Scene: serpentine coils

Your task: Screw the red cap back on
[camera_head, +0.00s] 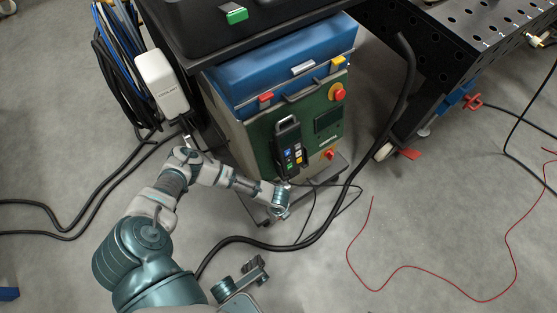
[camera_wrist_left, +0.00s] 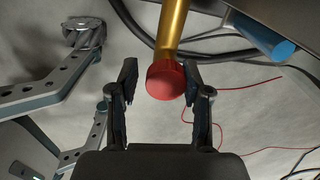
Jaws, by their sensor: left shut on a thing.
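In the left wrist view, a red cap (camera_wrist_left: 165,80) sits at the end of a brass-coloured tube (camera_wrist_left: 172,28) that comes in from the top. My left gripper (camera_wrist_left: 161,75) has its two dark fingers on either side of the cap and is shut on it. The cap's far side and how it seats on the tube are hidden. In the head view my left gripper (camera_head: 281,212) is small, low in front of the green machine; the cap cannot be made out there. A grey end of what may be my right arm (camera_head: 254,270) shows at the bottom, its fingers unclear.
A green and blue machine (camera_head: 262,145) with a keypad stands beside the left arm. Thick black cables (camera_head: 320,222) and a thin red cable (camera_head: 405,267) lie on the floor. A black perforated table (camera_head: 470,45) is at upper right. The floor at lower right is mostly clear.

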